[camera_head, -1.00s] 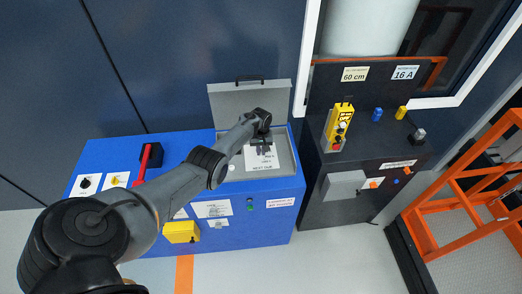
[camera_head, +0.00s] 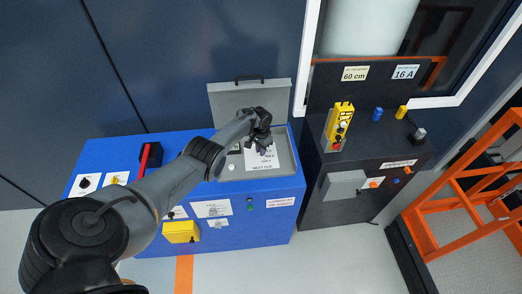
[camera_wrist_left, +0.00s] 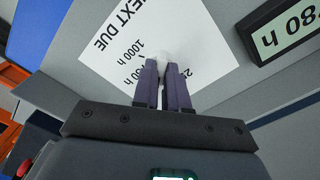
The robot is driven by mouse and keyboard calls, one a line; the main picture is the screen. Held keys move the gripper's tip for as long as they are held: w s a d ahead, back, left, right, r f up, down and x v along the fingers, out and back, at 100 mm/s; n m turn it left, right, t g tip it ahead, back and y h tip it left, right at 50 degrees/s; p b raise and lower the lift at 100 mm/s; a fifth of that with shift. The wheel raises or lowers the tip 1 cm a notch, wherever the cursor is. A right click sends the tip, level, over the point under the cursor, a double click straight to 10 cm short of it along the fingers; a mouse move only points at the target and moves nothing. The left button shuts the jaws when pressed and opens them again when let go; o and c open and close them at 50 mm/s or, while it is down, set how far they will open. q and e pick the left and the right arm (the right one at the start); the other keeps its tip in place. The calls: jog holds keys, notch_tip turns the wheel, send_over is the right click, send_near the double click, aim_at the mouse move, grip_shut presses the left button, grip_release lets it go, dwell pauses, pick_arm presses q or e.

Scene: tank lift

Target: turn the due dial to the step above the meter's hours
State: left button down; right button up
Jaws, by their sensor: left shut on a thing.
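The due dial's white card (camera_head: 258,162), marked NEXT DUE, lies in the open grey box on the blue cabinet. In the left wrist view the card (camera_wrist_left: 125,38) shows 1000 h and a partly covered step that looks like 750 h; other marks are hidden behind the fingers. My left gripper (camera_head: 266,147) is over the card, its fingers (camera_wrist_left: 164,82) shut on the pale dial knob (camera_wrist_left: 168,55). The knob is mostly hidden, so I cannot tell where it points. The meter (camera_wrist_left: 285,38) beside the card is cut off; its upside-down reading ends in 80 h. My right gripper is not in view.
The raised grey lid (camera_head: 248,103) stands behind the box. A white button (camera_head: 232,167) is left of the card. A red lever (camera_head: 144,160) stands on the cabinet's left. A dark console (camera_head: 350,205) with a yellow control box stands to the right.

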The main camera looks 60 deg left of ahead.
pick_arm(q)
jog(key=m+b, duration=0.1)
jog(key=m, duration=0.3)
jog(key=shift+f+m, duration=0.1)
jog(key=shift+m, duration=0.2)
jog(key=m+b, duration=0.2)
jog(key=m, duration=0.3)
jog(key=m+b, duration=0.2)
jog(key=m, duration=0.3)
jog(key=shift+f, duration=0.1)
jog(key=m+b, duration=0.2)
jog(key=m, duration=0.2)
jog(key=shift+m, duration=0.3)
jog(key=c, duration=1.2)
grip_release()
jog(key=shift+o, duration=0.2)
